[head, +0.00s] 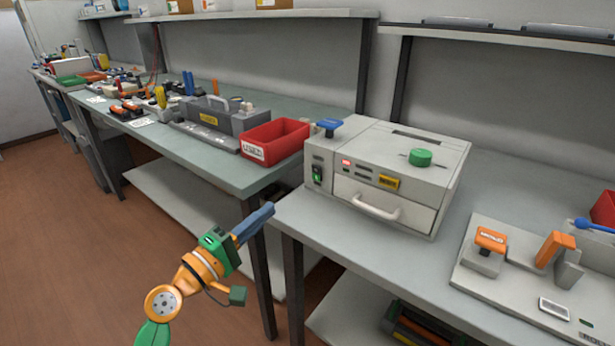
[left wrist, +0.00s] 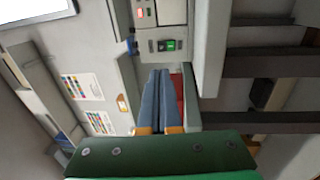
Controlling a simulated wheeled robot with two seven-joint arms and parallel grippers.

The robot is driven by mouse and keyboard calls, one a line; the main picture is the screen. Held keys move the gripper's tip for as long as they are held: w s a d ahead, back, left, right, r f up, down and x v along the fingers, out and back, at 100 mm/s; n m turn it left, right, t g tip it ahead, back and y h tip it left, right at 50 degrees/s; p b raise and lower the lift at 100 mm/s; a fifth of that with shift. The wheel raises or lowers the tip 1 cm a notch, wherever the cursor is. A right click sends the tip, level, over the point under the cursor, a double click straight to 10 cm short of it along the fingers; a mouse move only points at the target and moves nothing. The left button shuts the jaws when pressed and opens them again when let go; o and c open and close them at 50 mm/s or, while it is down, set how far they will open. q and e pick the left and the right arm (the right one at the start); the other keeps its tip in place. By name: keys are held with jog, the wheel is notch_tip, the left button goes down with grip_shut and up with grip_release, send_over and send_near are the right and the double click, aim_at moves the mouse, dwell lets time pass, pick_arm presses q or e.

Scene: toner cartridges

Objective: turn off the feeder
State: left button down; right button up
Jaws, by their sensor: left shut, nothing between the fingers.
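A light grey box-shaped machine, which I take as the feeder (head: 390,175), stands on the near bench. It has a green knob on top, a blue knob at its left rear corner and a drawer with a white handle (head: 367,207). A green-lit rocker switch (head: 318,175) sits at the left of its front, beside a red light (head: 346,163). The switch also shows in the left wrist view (left wrist: 167,45), beyond the fingertips. My left gripper (head: 268,210) is shut and empty, in front of and below the switch, not touching the machine. My right gripper is out of view.
A red bin (head: 275,141) stands left of the machine on the green-topped bench, beside a grey toolbox (head: 215,115). A fixture with orange handles (head: 530,265) is to the right. The bench's front edge runs close to my left gripper.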

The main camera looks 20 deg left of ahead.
aim_at(315, 170)
pick_arm(q)
jog(key=x, duration=1.4)
jog(key=shift+w+f, duration=0.1)
jog(key=shift+f, duration=0.05)
